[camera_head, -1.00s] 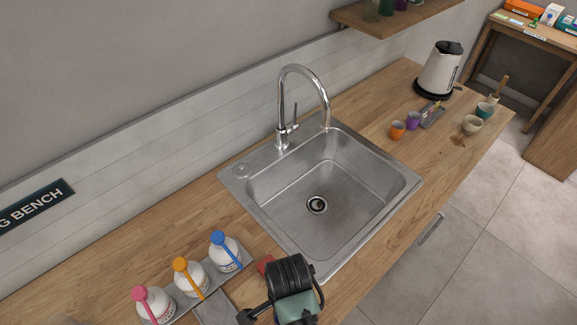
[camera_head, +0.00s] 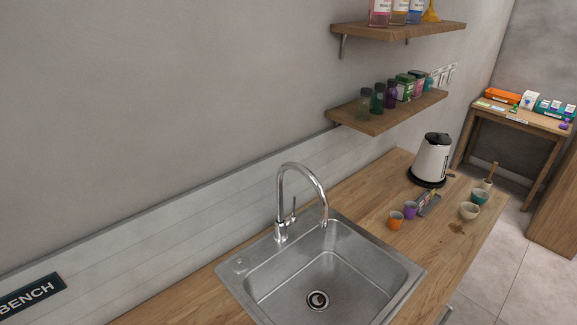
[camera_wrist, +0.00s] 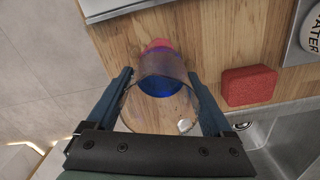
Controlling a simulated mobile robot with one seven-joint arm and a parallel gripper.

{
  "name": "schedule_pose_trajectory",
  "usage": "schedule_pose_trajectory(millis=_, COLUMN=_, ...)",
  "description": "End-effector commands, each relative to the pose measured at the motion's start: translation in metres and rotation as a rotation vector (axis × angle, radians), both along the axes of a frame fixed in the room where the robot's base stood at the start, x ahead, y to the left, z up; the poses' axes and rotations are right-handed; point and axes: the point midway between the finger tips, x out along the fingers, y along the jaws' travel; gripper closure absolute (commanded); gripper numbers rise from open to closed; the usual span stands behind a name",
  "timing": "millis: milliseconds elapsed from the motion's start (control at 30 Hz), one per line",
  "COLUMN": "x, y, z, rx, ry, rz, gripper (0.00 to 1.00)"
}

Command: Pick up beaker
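In the wrist view, a clear glass beaker (camera_wrist: 158,103) with blue liquid (camera_wrist: 165,66) at its far end sits between the two fingers of my gripper (camera_wrist: 160,82). The fingers lie against its left and right sides, so my gripper looks shut on it. The beaker's round rim faces the camera. A pinkish patch (camera_wrist: 158,44) shows just past its base; I cannot tell what it is. I cannot tell whether the beaker touches the wooden counter (camera_wrist: 222,45). Neither beaker nor gripper shows in the head view.
A red sponge (camera_wrist: 250,86) lies right of my gripper, near the metal sink edge (camera_wrist: 285,108). A white labelled bottle (camera_wrist: 311,38) is at the far right. The head view shows the faucet (camera_head: 281,205), sink, kettle (camera_head: 431,160), small cups (camera_head: 396,220) and wall shelves (camera_head: 385,112).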

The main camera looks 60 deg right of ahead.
Motion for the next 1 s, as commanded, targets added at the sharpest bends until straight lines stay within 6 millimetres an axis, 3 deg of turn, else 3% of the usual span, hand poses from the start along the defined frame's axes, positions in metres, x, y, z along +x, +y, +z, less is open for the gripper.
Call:
schedule_pose_trajectory(millis=33, x=0.000, y=0.000, z=0.000, rx=0.000, ry=0.000, rz=0.000, gripper=0.50)
schedule_pose_trajectory(millis=200, x=0.000, y=0.000, z=0.000, rx=0.000, ry=0.000, rz=0.000, gripper=0.81)
schedule_pose_trajectory(millis=667, x=0.001, y=0.000, z=0.006, rx=-0.001, ry=-0.001, rz=0.000, gripper=0.81)
schedule_pose_trajectory(millis=1000, x=0.001, y=-0.001, z=0.034, rx=-0.002, ry=-0.003, rz=0.001, gripper=0.81)
